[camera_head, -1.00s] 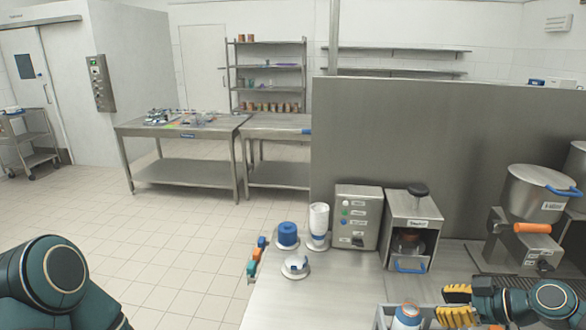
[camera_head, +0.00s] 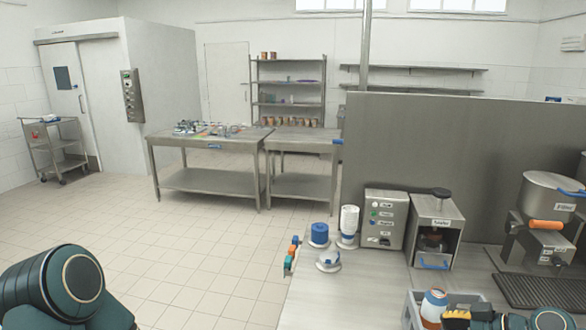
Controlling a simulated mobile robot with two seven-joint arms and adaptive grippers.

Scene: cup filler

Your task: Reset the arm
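My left arm (camera_head: 65,285) shows at the bottom left over the floor; its gripper is out of view. My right arm comes in at the bottom right. Part of my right gripper (camera_head: 458,319) shows at the bottom edge, with dark and yellow parts beside a bottle with an orange band (camera_head: 433,306). The bottle stands in a grey bin (camera_head: 413,300) on the counter (camera_head: 340,300). The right fingertips are cut off or hidden, so I cannot tell whether they are open or touching the bottle.
On the counter stand a blue-topped container (camera_head: 319,234), a white bottle (camera_head: 348,226), a small white item (camera_head: 329,260), a control box (camera_head: 384,219) and a machine (camera_head: 436,230). A large pot (camera_head: 548,195) is at right. Steel tables (camera_head: 210,180) stand behind. The floor (camera_head: 190,245) at left is clear.

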